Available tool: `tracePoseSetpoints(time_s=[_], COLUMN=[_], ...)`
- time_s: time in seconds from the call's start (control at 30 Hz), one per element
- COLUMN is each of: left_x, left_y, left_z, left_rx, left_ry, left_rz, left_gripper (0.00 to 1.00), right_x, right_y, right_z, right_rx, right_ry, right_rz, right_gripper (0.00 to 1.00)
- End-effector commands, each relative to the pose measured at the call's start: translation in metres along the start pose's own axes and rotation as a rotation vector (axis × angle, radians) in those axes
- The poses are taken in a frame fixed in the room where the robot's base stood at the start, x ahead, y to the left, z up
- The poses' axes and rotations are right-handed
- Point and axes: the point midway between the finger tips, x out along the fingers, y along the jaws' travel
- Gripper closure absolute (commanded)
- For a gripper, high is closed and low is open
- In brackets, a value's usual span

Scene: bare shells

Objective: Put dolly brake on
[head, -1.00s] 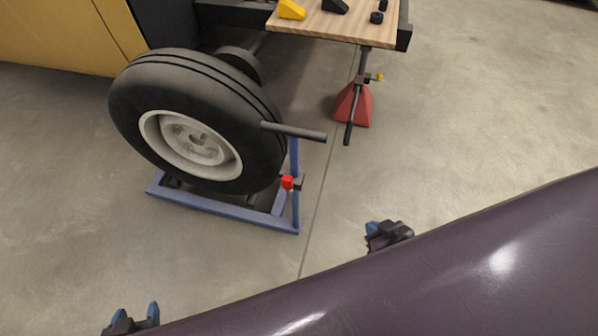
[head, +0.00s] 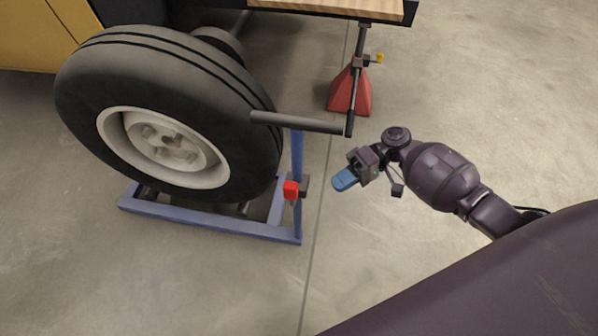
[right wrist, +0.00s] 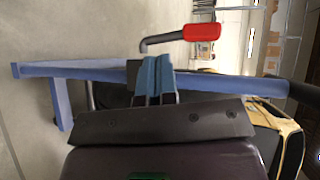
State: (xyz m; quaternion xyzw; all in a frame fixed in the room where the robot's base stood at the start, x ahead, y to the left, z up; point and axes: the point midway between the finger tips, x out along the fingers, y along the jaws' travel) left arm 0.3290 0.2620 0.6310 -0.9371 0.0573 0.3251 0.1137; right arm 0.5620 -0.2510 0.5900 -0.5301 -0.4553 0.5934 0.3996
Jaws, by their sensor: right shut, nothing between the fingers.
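The blue wheel dolly (head: 215,226) stands on the floor with a large black tire (head: 215,110) on it. A red brake handle (head: 291,190) sits on the dolly's upright post. My right gripper (head: 345,180) is shut and empty, to the right of the red handle and apart from it. In the right wrist view, the blue fingers (right wrist: 156,80) are together in front of the dolly's blue post (right wrist: 215,83). The red handle (right wrist: 202,32) on its bent grey rod shows above and right of the fingertips. My left gripper does not show.
A red jack stand (head: 350,92) stands behind, under a wooden-topped bench (head: 340,7). The concrete floor at right is clear.

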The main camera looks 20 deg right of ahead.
Motion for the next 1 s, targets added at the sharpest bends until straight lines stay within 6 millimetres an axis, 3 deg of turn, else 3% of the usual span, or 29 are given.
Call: tracePoseSetpoints(time_s=[0.03, 0.2, 0.5, 0.77, 1.0], left_x=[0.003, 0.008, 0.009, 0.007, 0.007], left_y=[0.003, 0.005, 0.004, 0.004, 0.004], left_z=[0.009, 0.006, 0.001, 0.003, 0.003], left_rx=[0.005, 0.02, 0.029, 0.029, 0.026], left_ry=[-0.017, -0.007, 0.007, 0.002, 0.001], left_rz=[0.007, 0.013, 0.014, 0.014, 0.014], left_gripper=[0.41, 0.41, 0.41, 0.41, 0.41], right_x=[-0.004, -0.024, -0.033, -0.03, -0.002], right_y=[0.004, -0.017, -0.03, -0.03, -0.038], right_z=[-0.009, -0.035, -0.045, -0.044, -0.042], right_rx=[0.006, -0.025, -0.048, -0.047, -0.049], right_ry=[-0.022, -0.059, -0.069, -0.07, -0.07], right_rz=[-0.057, -0.202, -0.257, -0.256, -0.256], right_gripper=[1.0, 1.0, 1.0, 1.0, 1.0])
